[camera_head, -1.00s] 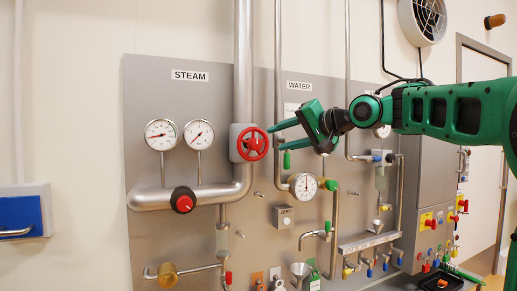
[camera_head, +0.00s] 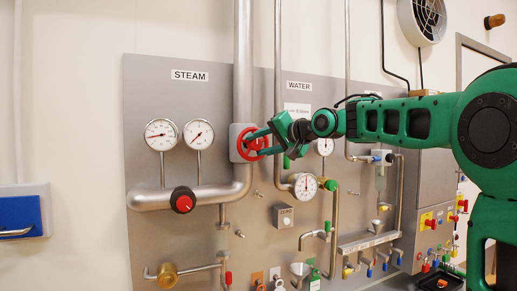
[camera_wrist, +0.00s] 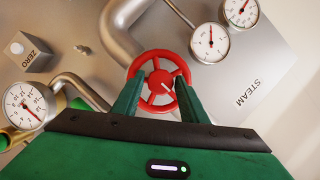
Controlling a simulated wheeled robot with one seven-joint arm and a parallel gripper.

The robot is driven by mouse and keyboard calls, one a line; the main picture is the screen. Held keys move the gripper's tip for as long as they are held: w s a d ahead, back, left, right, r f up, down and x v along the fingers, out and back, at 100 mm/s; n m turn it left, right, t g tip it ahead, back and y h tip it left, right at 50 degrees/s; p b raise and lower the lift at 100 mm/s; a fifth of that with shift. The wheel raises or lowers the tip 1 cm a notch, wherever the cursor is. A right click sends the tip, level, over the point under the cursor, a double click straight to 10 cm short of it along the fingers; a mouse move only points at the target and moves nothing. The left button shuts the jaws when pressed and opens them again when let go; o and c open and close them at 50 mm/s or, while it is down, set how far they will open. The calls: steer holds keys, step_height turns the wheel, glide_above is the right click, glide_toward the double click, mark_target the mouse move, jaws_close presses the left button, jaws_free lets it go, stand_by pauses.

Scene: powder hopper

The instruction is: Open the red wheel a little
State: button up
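My green gripper (camera_head: 262,140) reaches the wheel from the right in the head view. In the wrist view my gripper (camera_wrist: 160,92) has its two fingers apart, one on each side of the wheel. I cannot tell whether the fingers touch the rim.
Two round gauges (camera_head: 161,135) sit left of the wheel. A black knob with a red face (camera_head: 183,200) is on the pipe below. A water gauge (camera_head: 304,185) and a ZERO box (camera_head: 283,216) are at lower right.

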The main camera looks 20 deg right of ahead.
steer(key=c, duration=0.8)
steer(key=shift+o, duration=0.2)
steer(key=n+h, duration=0.2)
steer(key=n, duration=0.1)
steer(key=shift+a+g, duration=0.15)
steer(key=shift+g, duration=0.15)
steer(key=shift+n+h, duration=0.9)
steer(key=shift+n, duration=0.4)
steer(key=o, duration=0.8)
steer(key=shift+c, duration=0.2)
